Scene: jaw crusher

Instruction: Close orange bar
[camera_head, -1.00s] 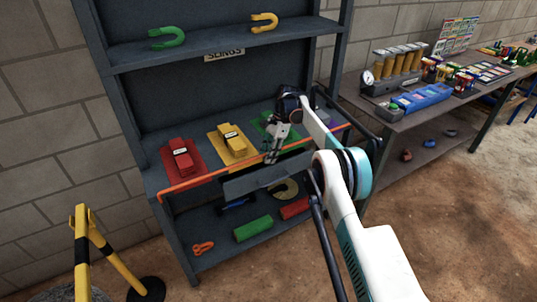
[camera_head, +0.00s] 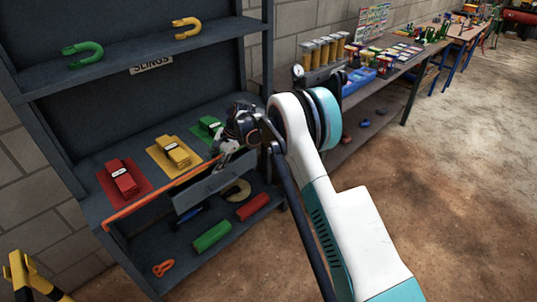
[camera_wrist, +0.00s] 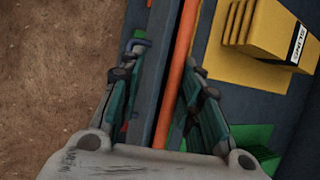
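The orange bar (camera_head: 158,193) runs along the front edge of the grey shelf's middle board in the head view. Its right part is hidden behind my gripper and arm. In the wrist view the bar (camera_wrist: 176,75) runs nearly upright in the picture, between my two fingers. My gripper (camera_wrist: 166,62) is open, with one finger on each side of the bar and the dark shelf edge. A gap shows between the bar and the left finger; whether the right finger touches the bar, I cannot tell. In the head view my gripper (camera_head: 225,160) is at the shelf front.
Red (camera_head: 122,176), yellow (camera_head: 173,151) and green (camera_head: 209,126) blocks lie on the shelf behind the bar. A grey panel (camera_head: 203,189) hangs below it. A workbench (camera_head: 394,72) stands to the right. A yellow barrier (camera_head: 28,275) stands at lower left. Open floor lies right.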

